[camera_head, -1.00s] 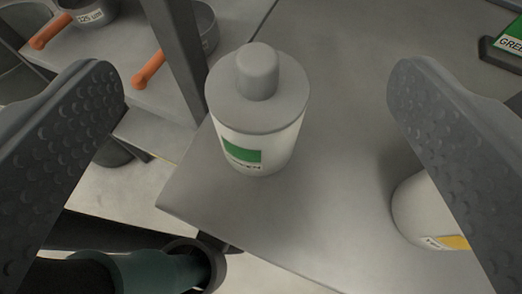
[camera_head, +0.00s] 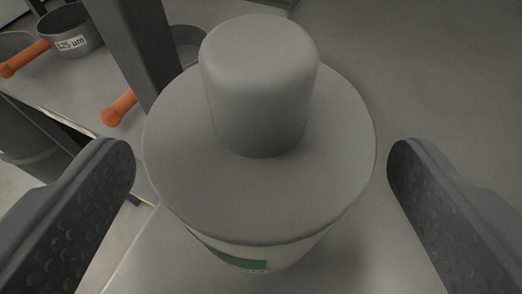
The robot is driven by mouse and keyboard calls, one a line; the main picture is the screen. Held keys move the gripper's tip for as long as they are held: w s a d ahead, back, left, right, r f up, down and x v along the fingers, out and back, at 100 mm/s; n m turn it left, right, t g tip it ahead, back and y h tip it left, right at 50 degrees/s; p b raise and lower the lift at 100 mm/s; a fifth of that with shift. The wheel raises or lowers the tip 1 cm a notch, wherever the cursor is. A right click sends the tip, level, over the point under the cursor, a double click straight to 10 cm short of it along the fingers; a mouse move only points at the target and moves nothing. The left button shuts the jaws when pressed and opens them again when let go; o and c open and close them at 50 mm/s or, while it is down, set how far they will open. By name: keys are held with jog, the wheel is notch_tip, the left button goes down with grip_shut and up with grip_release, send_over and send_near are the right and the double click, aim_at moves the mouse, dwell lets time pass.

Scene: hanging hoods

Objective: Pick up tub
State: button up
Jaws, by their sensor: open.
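The tub (camera_head: 175,165) is white with a wide grey lid, a tall grey knob on top and a green label patch low on its front. It stands upright on a grey table and fills the middle of the view. My gripper (camera_head: 262,170) is open, with one dark, studded finger to the left of the tub and the other to its right. Both fingers look apart from the tub, with a gap on each side. The lower part of the tub is mostly hidden under its lid.
A dark upright post (camera_head: 130,45) stands behind the tub on the left. Beyond it, a lower shelf holds a grey pan (camera_head: 68,30) with an orange handle, and another pan partly hidden. The table to the right and behind the tub is clear.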

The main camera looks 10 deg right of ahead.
jog(key=shift+x, duration=1.45)
jog(key=c, duration=0.9)
jog(key=shift+r, duration=0.15)
